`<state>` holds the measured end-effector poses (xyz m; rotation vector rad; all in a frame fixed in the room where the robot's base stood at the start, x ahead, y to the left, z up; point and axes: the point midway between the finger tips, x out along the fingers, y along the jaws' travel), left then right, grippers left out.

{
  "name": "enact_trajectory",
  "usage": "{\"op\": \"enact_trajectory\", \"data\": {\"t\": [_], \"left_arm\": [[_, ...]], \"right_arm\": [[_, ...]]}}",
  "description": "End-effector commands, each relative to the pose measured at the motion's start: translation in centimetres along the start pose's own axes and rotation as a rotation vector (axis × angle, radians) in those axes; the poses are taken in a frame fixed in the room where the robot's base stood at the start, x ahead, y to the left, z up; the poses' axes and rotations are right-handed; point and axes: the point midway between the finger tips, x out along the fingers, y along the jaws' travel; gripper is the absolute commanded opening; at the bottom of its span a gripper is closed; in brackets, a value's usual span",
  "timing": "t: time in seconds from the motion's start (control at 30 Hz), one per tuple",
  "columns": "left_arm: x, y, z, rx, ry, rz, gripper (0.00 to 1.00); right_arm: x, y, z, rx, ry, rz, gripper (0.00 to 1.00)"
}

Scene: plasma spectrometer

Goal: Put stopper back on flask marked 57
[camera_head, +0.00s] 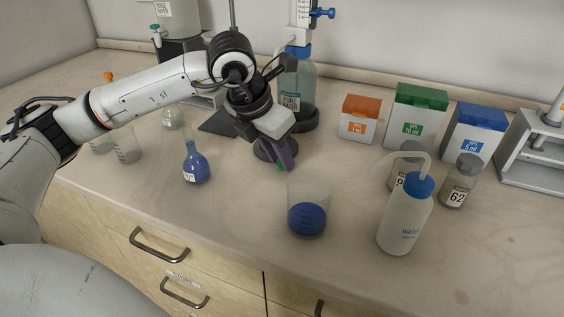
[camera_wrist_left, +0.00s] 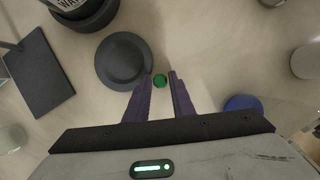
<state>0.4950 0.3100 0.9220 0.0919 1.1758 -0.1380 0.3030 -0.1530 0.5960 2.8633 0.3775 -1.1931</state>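A small green stopper (camera_wrist_left: 160,81) lies between the fingertips of my left gripper in the left wrist view, with a slight gap visible on each side. My left gripper (camera_head: 284,162) points down at the bench just beside a dark round base, and its purple fingers (camera_wrist_left: 161,80) are open. In the head view the arm and fingers mostly hide the stopper. A narrow-necked flask with blue liquid (camera_head: 196,167) stands upright to the left, its neck open; its mark cannot be read. My right gripper is not in view.
A dark round base (camera_wrist_left: 122,60) is close beside the fingers. A beaker with blue liquid (camera_head: 307,217) stands in front, and a wash bottle (camera_head: 405,222) and a bottle marked 62 (camera_head: 457,188) stand right. Boxes (camera_head: 416,113) line the back. Bench between flask and beaker is clear.

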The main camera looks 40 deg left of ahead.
Motion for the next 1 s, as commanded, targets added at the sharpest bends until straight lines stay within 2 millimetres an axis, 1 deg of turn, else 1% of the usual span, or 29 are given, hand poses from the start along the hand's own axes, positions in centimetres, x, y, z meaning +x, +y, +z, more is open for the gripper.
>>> {"op": "enact_trajectory", "data": {"t": [0.07, 0.1, 0.17, 0.2, 0.23, 0.53, 0.63, 0.77, 1.0], "left_arm": [[0.0, 0.0, 0.0, 0.000, 0.000, 0.000, 0.22], [0.0, 0.0, 0.0, 0.000, 0.000, 0.000, 0.20], [0.0, 0.0, 0.0, 0.000, 0.000, 0.000, 0.10], [0.0, 0.0, 0.0, 0.000, 0.000, 0.000, 0.03], [0.0, 0.0, 0.0, 0.000, 0.000, 0.000, 0.00], [-0.1, 0.0, 0.0, 0.000, -0.001, 0.000, 0.00], [-0.5, 0.0, 0.3, 0.000, -0.003, 0.000, 0.00], [-2.2, 0.0, 1.0, 0.001, -0.005, -0.001, 0.00], [-6.8, 0.0, 2.9, 0.000, -0.005, 0.000, 0.00]], "right_arm": [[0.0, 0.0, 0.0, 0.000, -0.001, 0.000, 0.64], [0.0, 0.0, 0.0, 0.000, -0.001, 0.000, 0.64], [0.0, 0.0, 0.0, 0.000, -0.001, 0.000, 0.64], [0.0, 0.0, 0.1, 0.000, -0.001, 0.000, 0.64], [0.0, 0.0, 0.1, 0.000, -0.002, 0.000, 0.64], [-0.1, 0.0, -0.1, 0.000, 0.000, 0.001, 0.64], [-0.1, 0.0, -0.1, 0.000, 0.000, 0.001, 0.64], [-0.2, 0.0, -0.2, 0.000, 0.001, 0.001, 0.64], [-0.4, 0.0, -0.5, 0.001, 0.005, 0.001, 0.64]]}}
